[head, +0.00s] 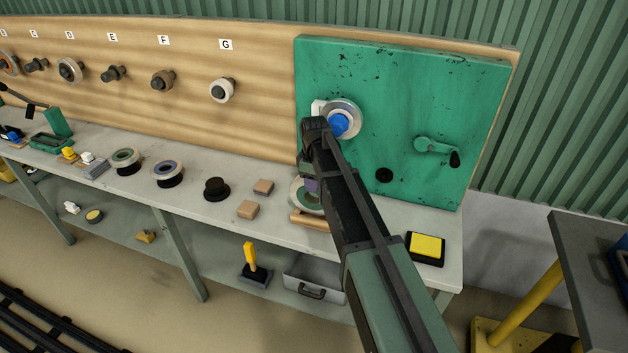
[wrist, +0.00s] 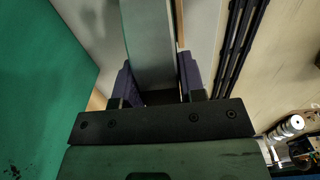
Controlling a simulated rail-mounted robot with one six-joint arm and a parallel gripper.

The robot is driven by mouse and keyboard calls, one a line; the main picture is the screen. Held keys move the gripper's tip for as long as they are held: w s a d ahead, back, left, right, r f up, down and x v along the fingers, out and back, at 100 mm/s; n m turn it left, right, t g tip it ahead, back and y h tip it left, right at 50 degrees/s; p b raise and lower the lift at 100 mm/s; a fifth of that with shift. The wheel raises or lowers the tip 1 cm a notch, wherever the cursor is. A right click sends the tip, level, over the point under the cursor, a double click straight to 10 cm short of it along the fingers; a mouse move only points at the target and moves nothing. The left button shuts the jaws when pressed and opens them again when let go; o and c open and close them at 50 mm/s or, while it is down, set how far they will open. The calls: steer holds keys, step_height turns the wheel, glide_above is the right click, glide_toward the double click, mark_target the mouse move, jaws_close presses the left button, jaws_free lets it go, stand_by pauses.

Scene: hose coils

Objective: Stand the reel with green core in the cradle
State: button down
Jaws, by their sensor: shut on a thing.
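The reel with green core (head: 299,197) is upright on edge at the wooden cradle (head: 309,222), partly hidden by my arm. Its flat edge also shows between the fingers in the wrist view (wrist: 149,45). My gripper (head: 312,186) has dark purple fingers, one on each side of the reel, and is shut on it; it also shows in the wrist view (wrist: 158,80). The reel's lower edge is at the cradle's height in the head view. I cannot tell whether it touches the cradle's bottom.
A green panel (head: 400,75) behind carries a blue-cored reel (head: 340,120) and a crank handle (head: 437,147). Wooden blocks (head: 248,209), a dark spool (head: 216,189) and flat reels (head: 168,172) lie left on the bench. A yellow-topped pad (head: 426,247) is at right.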

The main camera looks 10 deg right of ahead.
steer(key=shift+f+b, duration=1.65)
steer(key=shift+f, duration=0.05)
stand_by(0.3)
steer(key=shift+r, duration=0.1)
steer(key=c, duration=0.6)
jaws_free()
steer(key=shift+r, duration=0.1)
steer(key=shift+r+p, duration=3.4)
steer(key=shift+p, duration=0.15)
step_height(320, 180, up, 11)
steer(key=p, duration=1.1)
